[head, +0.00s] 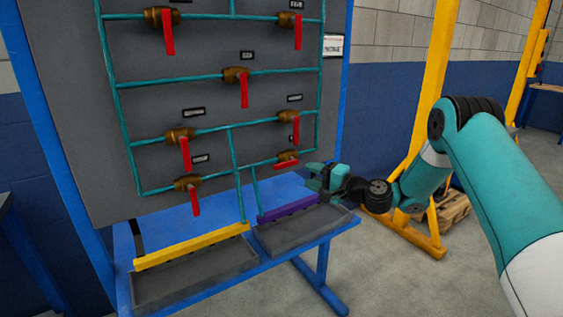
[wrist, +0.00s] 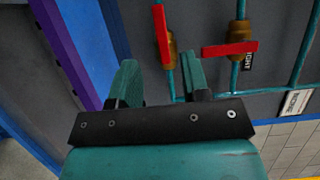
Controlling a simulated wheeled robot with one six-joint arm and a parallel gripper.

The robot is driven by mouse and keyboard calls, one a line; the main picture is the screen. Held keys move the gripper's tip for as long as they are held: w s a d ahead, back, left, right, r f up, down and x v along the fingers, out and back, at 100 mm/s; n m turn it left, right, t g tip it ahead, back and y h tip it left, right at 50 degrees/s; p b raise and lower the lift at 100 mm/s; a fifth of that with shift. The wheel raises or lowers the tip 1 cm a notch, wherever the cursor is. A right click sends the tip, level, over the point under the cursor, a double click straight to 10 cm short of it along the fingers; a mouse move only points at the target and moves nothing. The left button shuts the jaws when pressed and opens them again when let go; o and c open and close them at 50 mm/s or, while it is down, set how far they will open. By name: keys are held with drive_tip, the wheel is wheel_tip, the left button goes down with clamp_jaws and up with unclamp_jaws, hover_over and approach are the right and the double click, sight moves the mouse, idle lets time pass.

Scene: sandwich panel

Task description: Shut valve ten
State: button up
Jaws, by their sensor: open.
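The grey panel (head: 75,90) carries teal pipes and brass valves with red handles. No label reading ten is legible. The lowest right valve (head: 287,156) has its red handle (head: 286,163) lying roughly along its pipe; that handle also shows in the wrist view (wrist: 161,37). The valve above it (head: 289,116) has its handle hanging down across the pipe, with a partly covered label (wrist: 248,61) ending in "IGHT". My gripper (head: 312,174) is open and empty, just right of the lowest right valve. In the wrist view, that handle lies ahead, between the fingertips (wrist: 160,78).
Below the panel, a blue bench (head: 281,266) holds grey trays with a yellow strip (head: 190,246) and a purple strip (head: 289,209). The purple strip is close below my gripper. A yellow post (head: 432,80) stands to the right. Other handles hang down at left.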

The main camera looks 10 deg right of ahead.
sight(283, 166)
drive_tip(key=x, duration=1)
drive_tip(key=shift+w+a+p, duration=0.15)
drive_tip(key=shift+w+p, duration=0.1)
drive_tip(key=shift+p, duration=0.15)
clamp_jaws()
